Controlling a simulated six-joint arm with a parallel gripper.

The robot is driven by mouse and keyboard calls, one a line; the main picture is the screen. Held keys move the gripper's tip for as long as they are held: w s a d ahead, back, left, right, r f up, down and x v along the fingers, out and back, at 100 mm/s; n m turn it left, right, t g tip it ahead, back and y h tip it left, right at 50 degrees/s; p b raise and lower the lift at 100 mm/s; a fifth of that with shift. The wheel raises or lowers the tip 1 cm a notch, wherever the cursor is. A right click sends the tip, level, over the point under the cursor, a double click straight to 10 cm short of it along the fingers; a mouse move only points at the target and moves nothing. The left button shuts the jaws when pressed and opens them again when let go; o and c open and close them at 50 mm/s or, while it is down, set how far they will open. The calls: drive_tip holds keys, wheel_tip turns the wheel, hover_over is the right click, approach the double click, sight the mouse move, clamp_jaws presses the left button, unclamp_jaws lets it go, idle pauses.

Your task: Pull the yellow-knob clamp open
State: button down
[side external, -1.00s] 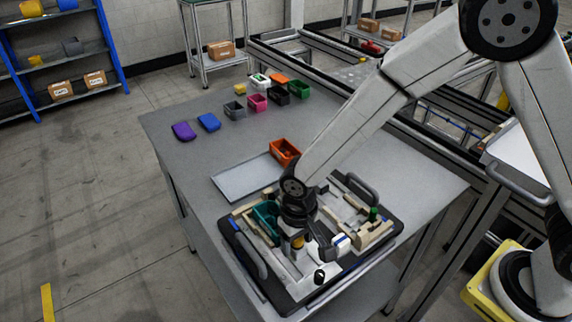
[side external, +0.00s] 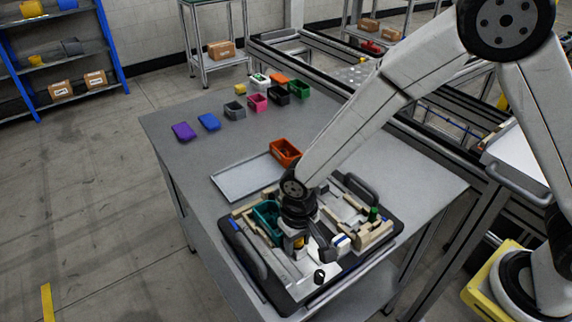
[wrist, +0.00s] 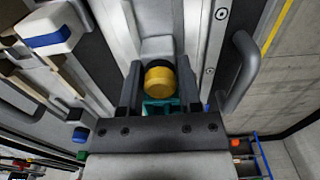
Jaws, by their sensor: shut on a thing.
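The yellow knob (wrist: 160,80) of the clamp sits between the two fingers of my gripper (wrist: 160,90) in the wrist view. My gripper is shut on the knob, with one finger on each side. In the side view my gripper (side external: 299,243) points down at the pallet fixture (side external: 247,252). A small part of the yellow knob (side external: 299,241) shows between the fingers there. A pale block (wrist: 157,47) lies just beyond the knob. The clamp's body is mostly hidden by my gripper, so I cannot tell how far it is open.
The fixture has dark handles at its ends, one (side external: 357,188) at the back. A teal bin (side external: 266,216) stands on it, left of my gripper. A white block with a blue band (side external: 341,241) is at the right. A grey tray (side external: 240,182) and an orange bin (side external: 285,152) lie behind.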

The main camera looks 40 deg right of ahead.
drive_tip(key=shift+s, duration=1.35)
drive_tip(key=shift+c, duration=2.2)
unclamp_jaws()
drive_tip(key=shift+r, duration=0.1)
wheel_tip(320, 180, up, 8)
